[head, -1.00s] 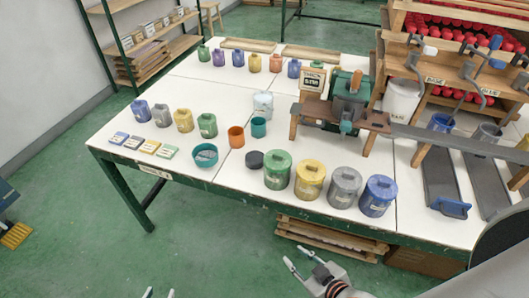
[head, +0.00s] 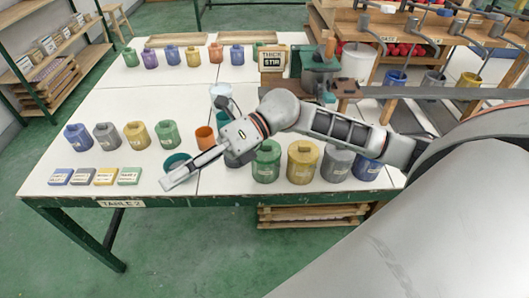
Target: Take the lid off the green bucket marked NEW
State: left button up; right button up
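Several green buckets with lids on are in the head view. One green bucket (head: 266,164) stands in the front row, its top partly behind my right arm. Another green bucket (head: 167,134) stands in the left group, and a smaller one (head: 131,57) in the back row. Their labels are too small to read, so I cannot tell which is marked NEW. My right gripper (head: 178,176) reaches in from the right over the table's front edge, left of the front-row green bucket. Its fingers point lower left, seen edge-on, and hold nothing visible. My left gripper is out of view.
Yellow (head: 302,162), grey (head: 337,165) and blue (head: 368,170) buckets stand right of the front green one. A teal bowl (head: 173,160) is partly hidden behind my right gripper. Bare white tabletop (head: 90,110) shows behind the left group.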

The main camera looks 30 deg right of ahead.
jog(key=w+d+f+n+h, duration=0.25)
jog(key=d+f+h, duration=0.2)
jog(key=d, duration=0.25)
jog(key=t+h+b, duration=0.3)
jog(key=h, duration=0.6)
send_near(266, 143)
jog(key=f, duration=0.1)
jog(key=shift+n, duration=0.25)
jog(key=x, duration=0.7)
jog(key=shift+w+a+f, duration=0.1)
jog(key=shift+a+f, duration=0.1)
jog(key=shift+f, duration=0.05)
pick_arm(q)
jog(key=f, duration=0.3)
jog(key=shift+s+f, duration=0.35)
pick_arm(e)
grip_shut()
